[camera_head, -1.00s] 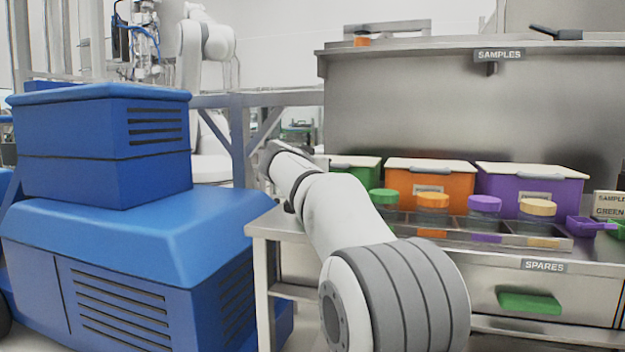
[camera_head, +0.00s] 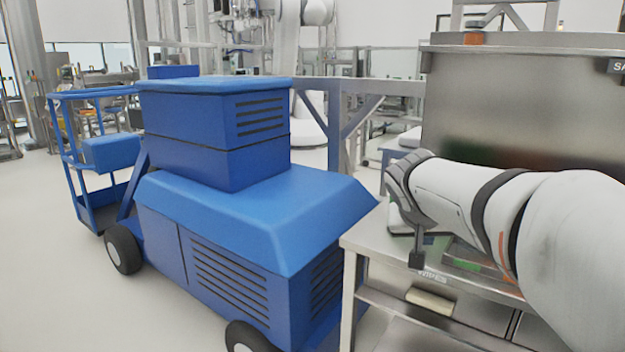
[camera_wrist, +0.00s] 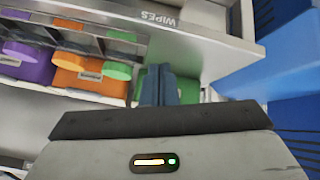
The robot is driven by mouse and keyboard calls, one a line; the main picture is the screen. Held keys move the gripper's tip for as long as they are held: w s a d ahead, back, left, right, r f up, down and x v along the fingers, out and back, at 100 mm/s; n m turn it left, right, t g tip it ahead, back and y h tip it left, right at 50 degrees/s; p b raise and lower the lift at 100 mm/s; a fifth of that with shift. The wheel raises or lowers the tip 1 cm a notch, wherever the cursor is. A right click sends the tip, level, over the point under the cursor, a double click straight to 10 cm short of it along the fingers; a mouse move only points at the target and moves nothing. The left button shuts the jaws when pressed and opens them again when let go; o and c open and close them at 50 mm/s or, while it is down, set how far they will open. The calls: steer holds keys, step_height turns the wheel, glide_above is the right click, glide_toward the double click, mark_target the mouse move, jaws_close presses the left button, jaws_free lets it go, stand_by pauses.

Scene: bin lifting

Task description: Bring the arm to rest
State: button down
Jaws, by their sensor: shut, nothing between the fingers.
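My arm reaches in from the right side of the head view, over the steel bench (camera_head: 375,238). My gripper (camera_head: 416,258) hangs from its end with the fingers pointing down, over the bench's left part near the front edge. In the wrist view my gripper (camera_wrist: 158,75) shows its two dark fingers side by side and shut, with nothing between them. The arm hides much of the bench top in the head view.
The wrist view shows a purple bin (camera_wrist: 30,68), an orange bin (camera_wrist: 78,82), a green bin (camera_wrist: 139,82) and lidded jars. A WIPES label (camera_wrist: 160,18) marks the bench front. A blue vehicle (camera_head: 240,215) stands just left of the bench; open floor (camera_head: 60,270) lies further left.

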steer(key=s+a+r+n+g+y+p, duration=0.1)
steer(key=s+a+g+y+p, duration=0.1)
steer(key=s+p, duration=0.6)
steer(key=s+a+r+n+g+y+p, duration=0.1)
steer(key=s+a+p, duration=0.3)
steer(key=s, duration=0.9)
steer(key=n+g+y+p, duration=0.1)
steer(key=p, duration=0.2)
steer(key=shift+a+r+y+p, duration=0.25)
steer(key=shift+a+y+p, duration=0.05)
steer(key=shift+p, duration=0.05)
